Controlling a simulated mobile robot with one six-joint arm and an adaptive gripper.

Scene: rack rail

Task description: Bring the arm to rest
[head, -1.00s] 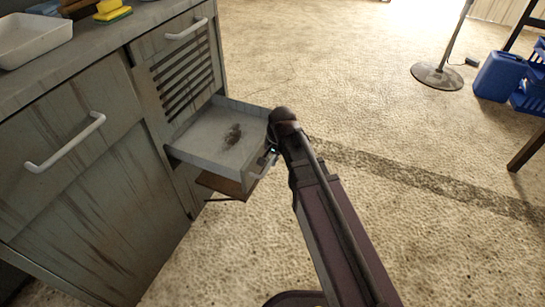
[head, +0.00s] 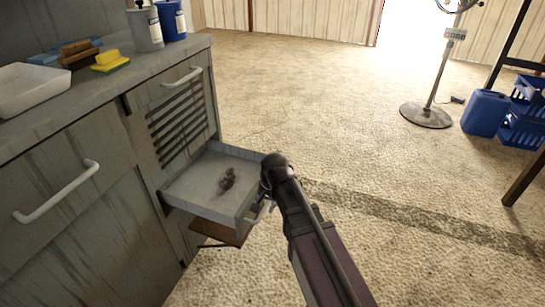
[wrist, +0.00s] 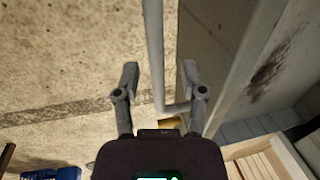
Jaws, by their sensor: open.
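My gripper (wrist: 160,75) is open in the wrist view, with one finger on each side of the pale bar handle (wrist: 154,45) of a pulled-out drawer (head: 195,195). I cannot tell whether either finger touches the handle. In the head view, my arm reaches from the lower right to the drawer's front right corner, and my wrist hides most of the gripper. The drawer is grey and holds only a dark brown patch (head: 227,182) on its floor.
The drawer belongs to a worn grey cabinet (head: 85,220), whose top carries a white tray (head: 30,88), a yellow sponge (head: 108,62) and containers (head: 145,28). A fan stand (head: 427,114), a blue canister (head: 485,113) and blue crates (head: 522,125) stand back right. The floor between is clear.

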